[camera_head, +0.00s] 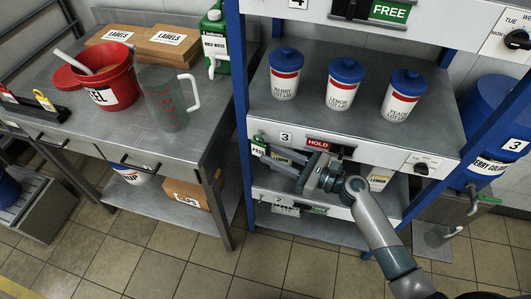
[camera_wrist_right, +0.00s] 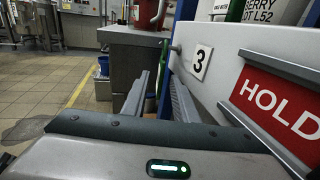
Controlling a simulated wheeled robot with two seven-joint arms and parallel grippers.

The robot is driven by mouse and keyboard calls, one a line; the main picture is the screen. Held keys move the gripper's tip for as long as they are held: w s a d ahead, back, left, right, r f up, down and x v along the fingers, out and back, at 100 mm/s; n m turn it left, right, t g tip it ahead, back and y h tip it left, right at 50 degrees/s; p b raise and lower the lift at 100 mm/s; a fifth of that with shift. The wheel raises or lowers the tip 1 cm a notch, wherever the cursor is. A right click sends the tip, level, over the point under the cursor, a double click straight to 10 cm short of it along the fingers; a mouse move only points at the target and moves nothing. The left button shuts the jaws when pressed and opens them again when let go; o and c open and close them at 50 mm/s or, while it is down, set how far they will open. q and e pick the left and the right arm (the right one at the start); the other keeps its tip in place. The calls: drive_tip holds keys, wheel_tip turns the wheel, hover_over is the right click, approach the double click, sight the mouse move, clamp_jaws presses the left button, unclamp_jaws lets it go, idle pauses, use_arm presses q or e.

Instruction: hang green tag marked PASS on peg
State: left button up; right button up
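The green PASS tag (camera_head: 258,147) is upright at the left end of the shelf's white front rail, left of the number 3 plate. In the right wrist view a thin green strip (camera_wrist_right: 163,68), seemingly the tag edge-on, is at the tip of the short peg (camera_wrist_right: 177,50). It appears to hang there; the hole is hidden. My right gripper (camera_head: 270,156) is in front of the rail, its fingers pointing left toward the tag. The fingers are apart with a clear gap (camera_wrist_right: 160,100), and I see nothing clamped between them. My left gripper is not in view.
The red HOLD sign (camera_head: 318,145) is on the rail close above my right gripper. Three blue-lidded tubs (camera_head: 341,85) stand on the shelf above. A blue post (camera_head: 238,90) is just left of the tag. A steel table (camera_head: 190,150) with a jug and red bucket is further left.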

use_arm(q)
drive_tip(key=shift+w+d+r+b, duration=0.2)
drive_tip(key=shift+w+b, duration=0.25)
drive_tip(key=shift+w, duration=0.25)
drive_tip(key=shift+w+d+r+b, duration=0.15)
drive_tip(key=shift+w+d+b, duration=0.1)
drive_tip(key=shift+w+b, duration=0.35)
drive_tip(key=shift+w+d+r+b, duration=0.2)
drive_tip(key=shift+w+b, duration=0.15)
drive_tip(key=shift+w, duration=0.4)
use_arm(e)
drive_tip(key=v, duration=1.5)
drive_tip(key=shift+s+r, duration=0.35)
